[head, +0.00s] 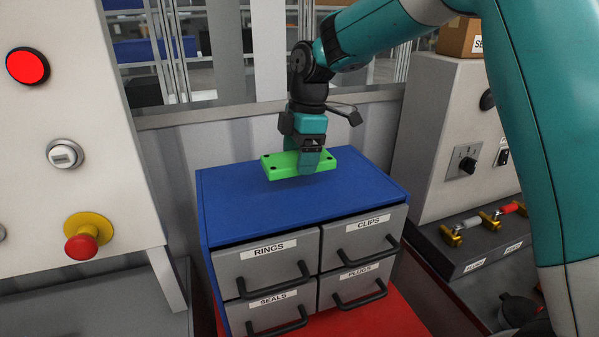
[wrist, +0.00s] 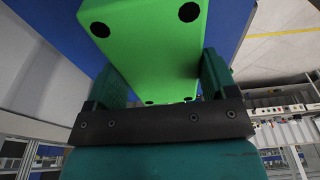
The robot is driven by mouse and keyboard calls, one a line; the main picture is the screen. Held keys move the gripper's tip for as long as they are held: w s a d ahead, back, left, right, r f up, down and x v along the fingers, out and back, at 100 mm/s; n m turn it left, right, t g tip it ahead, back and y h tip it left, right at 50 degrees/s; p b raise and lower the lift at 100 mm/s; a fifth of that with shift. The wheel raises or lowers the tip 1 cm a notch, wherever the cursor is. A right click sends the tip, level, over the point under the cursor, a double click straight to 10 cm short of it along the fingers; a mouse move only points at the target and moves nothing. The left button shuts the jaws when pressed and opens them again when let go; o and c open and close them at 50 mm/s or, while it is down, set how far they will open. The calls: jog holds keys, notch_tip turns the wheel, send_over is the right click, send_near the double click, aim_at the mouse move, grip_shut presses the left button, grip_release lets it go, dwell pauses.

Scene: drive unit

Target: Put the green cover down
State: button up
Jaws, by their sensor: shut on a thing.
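The green cover (head: 282,166) is a flat bright green block with dark holes near its corners. It is over the blue top of the drawer cabinet (head: 240,195) in the head view. My gripper (head: 311,165) is shut on the cover, with one finger on each side of it. In the wrist view the cover (wrist: 150,50) lies between the two teal fingers (wrist: 160,85). I cannot tell for sure whether the cover's underside touches the cabinet top.
The cabinet has grey drawers labelled RINGS (head: 262,265), CLIPS, SEALS and PLUGS. A panel with a red emergency button (head: 88,237) stands at left. A grey console with a black knob (head: 467,165) stands at right. The cabinet top in front of the cover is clear.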

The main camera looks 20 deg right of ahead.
aim_at(300, 186)
jog(key=shift+f+p, duration=0.6)
jog(key=shift+f, duration=1.75)
jog(key=shift+f, duration=0.2)
jog(key=o, duration=1)
jog(key=shift+o, duration=0.2)
jog(key=r, duration=0.4)
jog(key=d+r+b, duration=0.1)
jog(key=r, duration=0.3)
jog(key=r+b, duration=0.1)
jog(key=r, duration=0.3)
jog(key=shift+s+d+r, duration=0.1)
jog(key=shift+d+r, duration=0.05)
jog(key=shift+d, duration=0.25)
jog(key=s+a+f+m, duration=0.2)
jog(key=s+m, duration=0.1)
jog(key=s, duration=0.7)
jog(key=s+a+f+m+y, duration=0.1)
jog(key=s+m, duration=0.3)
jog(key=s, duration=0.5)
jog(key=s+a+f+m+y, duration=0.1)
jog(key=s+a+f+m, duration=0.2)
jog(key=s, duration=0.7)
jog(key=shift+s+a+m, duration=0.35)
jog(key=shift+a+m, duration=0.05)
jog(key=shift+m, duration=0.1)
jog(key=shift+f, duration=0.1)
